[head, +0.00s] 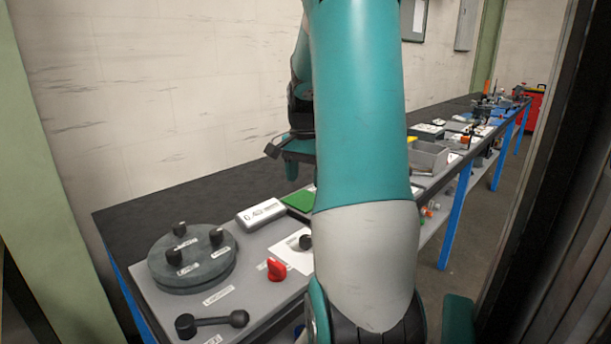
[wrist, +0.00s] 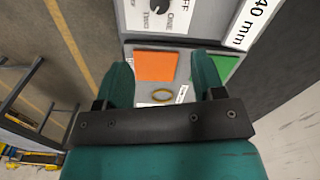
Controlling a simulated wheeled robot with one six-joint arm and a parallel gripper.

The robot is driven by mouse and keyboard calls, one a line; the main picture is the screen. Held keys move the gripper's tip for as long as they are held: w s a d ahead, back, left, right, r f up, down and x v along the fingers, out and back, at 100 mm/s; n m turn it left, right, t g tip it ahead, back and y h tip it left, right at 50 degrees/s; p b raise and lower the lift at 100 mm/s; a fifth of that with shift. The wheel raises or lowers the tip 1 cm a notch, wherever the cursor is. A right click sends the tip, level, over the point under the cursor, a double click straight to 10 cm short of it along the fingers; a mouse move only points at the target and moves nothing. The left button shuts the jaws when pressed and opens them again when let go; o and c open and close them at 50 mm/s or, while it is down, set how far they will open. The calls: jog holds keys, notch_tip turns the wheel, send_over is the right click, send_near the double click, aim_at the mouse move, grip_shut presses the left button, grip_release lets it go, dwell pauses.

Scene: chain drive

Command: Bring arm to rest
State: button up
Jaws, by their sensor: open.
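My arm fills the middle of the head view and hides part of the workbench (head: 160,200) behind it. My gripper (head: 291,172) is above the bench, partly hidden by the arm. In the wrist view my gripper (wrist: 165,85) shows two teal fingers spread apart with nothing between them touching. Beyond the fingers, an orange square (wrist: 155,66), a green patch (wrist: 225,67) and a small yellow ring (wrist: 161,95) lie on the grey bench surface.
A round grey disc with black knobs (head: 192,258), a red knob (head: 277,270), a black lever (head: 211,322) and a white box (head: 262,214) are on the near bench. A grey bin (head: 428,158) stands farther along. The wall is behind.

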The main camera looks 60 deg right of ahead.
dwell(0.4)
jog(key=w+a+r+n, duration=0.1)
jog(key=w+a+n, duration=0.25)
jog(key=a, duration=0.45)
jog(key=w+a+n+t+y, duration=0.1)
jog(key=w+a+n, duration=0.1)
jog(key=a+n, duration=0.45)
jog(key=w+a+r+n, duration=0.1)
jog(key=w+a+n, duration=0.1)
jog(key=a, duration=0.7)
jog(key=s+a+n+y, duration=0.1)
jog(key=s+a+n, duration=0.3)
jog(key=a, duration=0.3)
jog(key=s+a+n+y, duration=0.1)
jog(key=s+a+n, duration=0.3)
jog(key=a, duration=0.3)
jog(key=s+a+n+g+y, duration=0.1)
jog(key=s+a+n, duration=0.3)
jog(key=a, duration=0.4)
jog(key=shift+s+f+n, duration=0.2)
jog(key=shift+s+n, duration=0.1)
jog(key=shift+n, duration=0.6)
jog(key=shift+c, duration=0.3)
